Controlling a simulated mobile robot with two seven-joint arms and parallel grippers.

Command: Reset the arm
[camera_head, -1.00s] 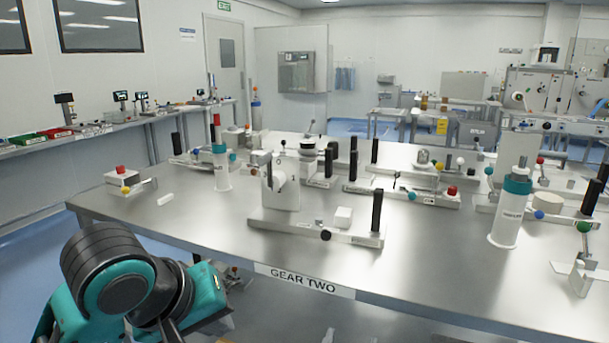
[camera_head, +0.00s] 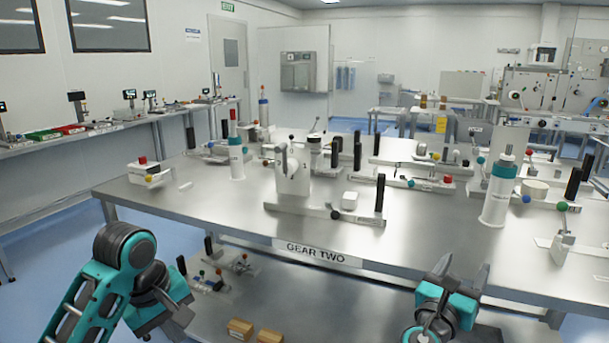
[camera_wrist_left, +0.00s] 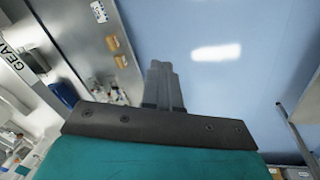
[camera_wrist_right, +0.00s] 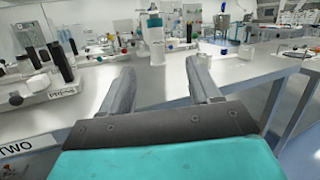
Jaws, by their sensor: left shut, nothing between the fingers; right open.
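My left gripper (camera_wrist_left: 161,68) is shut and empty in the left wrist view, its fingers pressed together over blue floor. In the head view its arm comes in at the lower left, in front of the table's front edge. My right gripper (camera_head: 462,270) is open and empty at the lower right of the head view, beside the table's front edge. In the right wrist view its two fingers (camera_wrist_right: 163,85) stand apart, with the tabletop beyond them. Neither gripper touches any object.
The steel table (camera_head: 230,205) carries several fixtures, a white cylinder with a teal top (camera_head: 497,195) and a "GEAR TWO" label (camera_head: 317,252). A lower shelf (camera_head: 300,305) holds cardboard boxes (camera_head: 240,328) and small fixtures. Open blue floor (camera_head: 50,260) lies at the left.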

